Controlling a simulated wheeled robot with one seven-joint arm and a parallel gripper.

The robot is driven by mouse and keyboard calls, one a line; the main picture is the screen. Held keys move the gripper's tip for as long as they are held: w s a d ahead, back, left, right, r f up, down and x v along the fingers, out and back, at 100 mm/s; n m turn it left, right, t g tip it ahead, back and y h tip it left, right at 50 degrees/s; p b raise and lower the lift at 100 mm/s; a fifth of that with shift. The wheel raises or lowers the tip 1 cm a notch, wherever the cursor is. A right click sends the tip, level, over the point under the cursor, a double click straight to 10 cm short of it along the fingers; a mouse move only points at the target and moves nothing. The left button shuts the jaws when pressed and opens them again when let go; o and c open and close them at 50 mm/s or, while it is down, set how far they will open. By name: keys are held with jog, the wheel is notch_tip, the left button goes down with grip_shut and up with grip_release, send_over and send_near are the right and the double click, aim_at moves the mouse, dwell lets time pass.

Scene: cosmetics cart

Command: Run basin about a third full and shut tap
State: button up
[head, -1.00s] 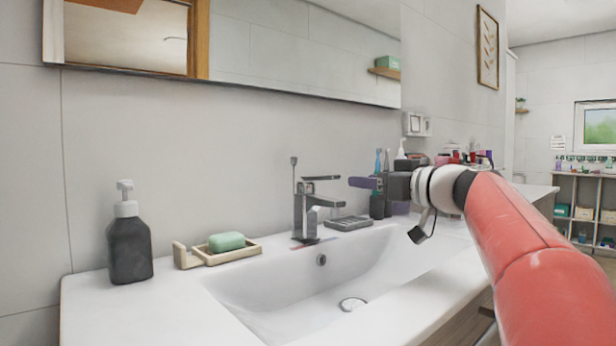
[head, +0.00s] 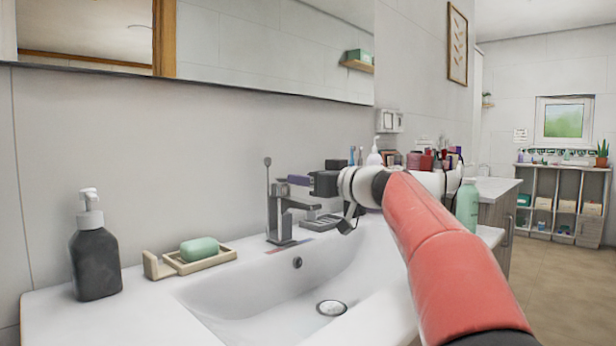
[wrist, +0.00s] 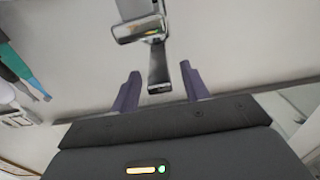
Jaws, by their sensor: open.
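The white basin (head: 262,290) holds no visible water, and its round drain (head: 331,308) shows clearly. The chrome tap (head: 278,218) stands upright at the basin's back edge, with no stream from its spout (head: 300,204). My gripper (head: 300,180) is open and level with the top of the tap, on its right side, partly covering the lever. In the wrist view the open fingers of my gripper (wrist: 160,72) stand on either side of a chrome part of the tap (wrist: 159,72), with gaps on both sides. I cannot tell whether this part is lever or spout.
A dark soap dispenser (head: 95,255) and a soap dish (head: 205,262) with green soap (head: 199,248) stand left of the basin. A pale green bottle (head: 467,205) is right of my arm. Toiletries (head: 430,160) crowd the counter behind. Floor at right is clear.

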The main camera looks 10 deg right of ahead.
jog(key=shift+w, duration=0.1)
jog(key=shift+c, duration=0.8)
jog(key=shift+a, duration=0.1)
grip_shut()
jog(key=shift+w+a+r+g+h+p, duration=0.15)
jog(key=shift+r+g+h+p, duration=0.25)
jog(key=shift+r+p, duration=0.5)
jog(key=shift+w+a+r+g+h, duration=0.2)
jog(key=shift+r+g+h, duration=0.2)
jog(key=shift+g, duration=0.25)
jog(key=shift+w+a+r+g+h, duration=0.1)
jog(key=shift+w+r+g+h, duration=0.2)
jog(key=shift+g, duration=0.35)
jog(key=shift+s+r, duration=0.1)
